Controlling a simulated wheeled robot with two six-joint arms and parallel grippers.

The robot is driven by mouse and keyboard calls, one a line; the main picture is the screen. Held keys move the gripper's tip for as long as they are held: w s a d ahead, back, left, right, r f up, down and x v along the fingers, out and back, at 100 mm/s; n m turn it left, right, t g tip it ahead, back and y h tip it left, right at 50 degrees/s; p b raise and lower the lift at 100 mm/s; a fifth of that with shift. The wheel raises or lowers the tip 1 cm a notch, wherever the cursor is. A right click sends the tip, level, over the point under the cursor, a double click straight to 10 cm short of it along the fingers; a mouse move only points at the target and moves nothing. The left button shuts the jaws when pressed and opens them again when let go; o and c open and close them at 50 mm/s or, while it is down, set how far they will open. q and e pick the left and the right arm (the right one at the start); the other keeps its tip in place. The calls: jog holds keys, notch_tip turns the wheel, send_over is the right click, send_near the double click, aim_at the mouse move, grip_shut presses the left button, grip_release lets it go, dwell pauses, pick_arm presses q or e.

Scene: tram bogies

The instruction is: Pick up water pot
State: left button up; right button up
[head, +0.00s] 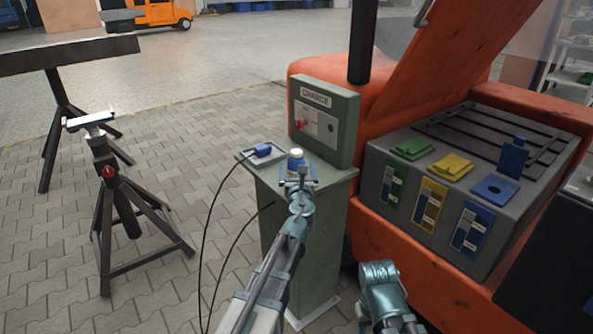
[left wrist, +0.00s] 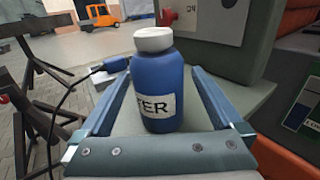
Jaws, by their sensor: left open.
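The water pot is a blue bottle (head: 296,157) with a white cap, standing upright on the grey-green charge cabinet's top (head: 337,175). In the left wrist view the bottle (left wrist: 157,85) shows a white label ending in "TER". My left gripper (head: 299,178) is right at the bottle, in front of it in the head view. In the left wrist view the open left gripper (left wrist: 155,100) has one finger on each side of the bottle, with a visible gap on both sides. My right arm shows at the bottom of the head view, but its fingers cannot be made out.
A blue plug (head: 263,150) with a black cable lies on a small tray left of the bottle. The CHARGE panel (head: 322,122) rises behind. The orange vehicle with its battery box (head: 470,185) stands right. Black stands (head: 112,190) are at left on open paving.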

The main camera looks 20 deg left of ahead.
pick_arm(q)
jog(key=shift+w+a, duration=0.3)
jog(key=shift+w, duration=0.2)
jog(key=c, duration=1.5)
pick_arm(e)
jog(key=shift+a, duration=0.1)
pick_arm(q)
jog(key=shift+r, duration=0.2)
pick_arm(e)
jog(key=shift+r, duration=0.15)
